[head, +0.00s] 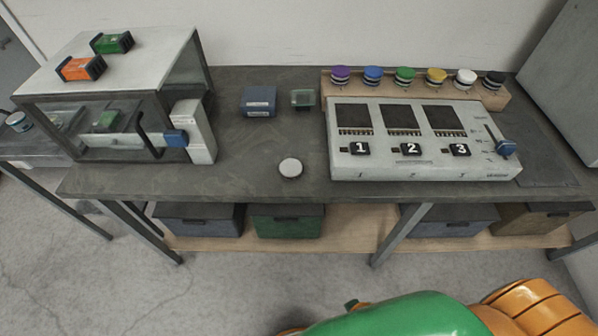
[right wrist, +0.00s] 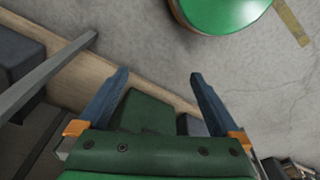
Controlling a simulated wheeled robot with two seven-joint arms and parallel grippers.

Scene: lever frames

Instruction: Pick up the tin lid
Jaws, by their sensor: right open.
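A small round white-topped piece (head: 291,167), which looks like the tin lid, lies alone near the front edge of the grey table (head: 250,180). A second small round tin-like piece (head: 18,121) stands at the far left on a lower surface; I cannot tell its details. My right gripper (right wrist: 158,78) shows in the right wrist view with its two blue fingers apart and nothing between them. It is away from the white piece, which does not show in that view. My left gripper is not in view.
A white-topped case (head: 120,60) with a blue-handled lever stands left. A numbered panel (head: 420,165) with a lever is right, with several coloured knobs behind. Boxes sit on the lower shelf (head: 345,225).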

